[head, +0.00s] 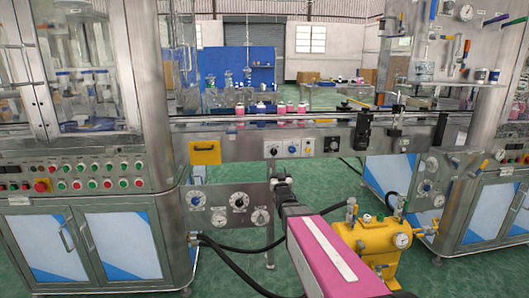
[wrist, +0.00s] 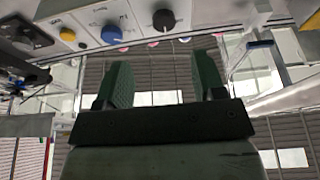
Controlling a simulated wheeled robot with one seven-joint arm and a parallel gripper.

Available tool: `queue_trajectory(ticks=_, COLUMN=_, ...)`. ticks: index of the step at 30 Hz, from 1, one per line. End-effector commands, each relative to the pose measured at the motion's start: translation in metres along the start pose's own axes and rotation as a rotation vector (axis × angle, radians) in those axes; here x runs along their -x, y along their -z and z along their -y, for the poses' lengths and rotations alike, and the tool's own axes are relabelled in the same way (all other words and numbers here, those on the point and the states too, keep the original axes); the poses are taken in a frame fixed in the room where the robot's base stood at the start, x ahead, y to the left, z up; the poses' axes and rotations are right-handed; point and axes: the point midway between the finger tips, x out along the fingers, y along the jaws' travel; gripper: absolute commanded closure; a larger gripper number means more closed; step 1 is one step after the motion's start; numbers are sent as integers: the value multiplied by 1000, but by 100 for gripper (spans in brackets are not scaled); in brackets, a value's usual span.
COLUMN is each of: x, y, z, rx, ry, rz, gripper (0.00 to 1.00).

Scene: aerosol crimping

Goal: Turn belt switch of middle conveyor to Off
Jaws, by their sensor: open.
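The middle conveyor (head: 230,141) spans the gap between the two steel machines in the head view. Its front panel carries several small switches, among them a blue knob (head: 308,147) and a black knob (head: 332,145). Their labels are too small to read, so I cannot tell which is the belt switch or how it is set. In the wrist view the panel runs along the top left, with a yellow knob (wrist: 67,34), a blue knob (wrist: 111,33) and a black knob (wrist: 163,19). My gripper (wrist: 160,82) is open and empty, apart from the knobs. It also shows below the panel in the head view (head: 279,181).
A yellow tank (head: 370,245) with valves and a gauge stands right of my arm, with black hoses near the floor. A lower panel with round dials (head: 238,200) is left of my gripper. Bottles with pink liquid (head: 281,107) stand on the conveyor.

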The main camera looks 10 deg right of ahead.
Motion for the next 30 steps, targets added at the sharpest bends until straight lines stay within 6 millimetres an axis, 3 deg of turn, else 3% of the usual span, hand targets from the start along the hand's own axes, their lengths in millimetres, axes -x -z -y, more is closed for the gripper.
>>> queue_trajectory(ticks=11, x=-20, y=9, z=0, rx=0, ry=0, rz=-57, gripper=37)
queue_trajectory(ticks=24, x=-93, y=12, z=0, rx=0, ry=0, rz=-55, gripper=37)
queue_trajectory(ticks=30, x=-110, y=14, z=0, rx=0, ry=0, rz=-54, gripper=37)
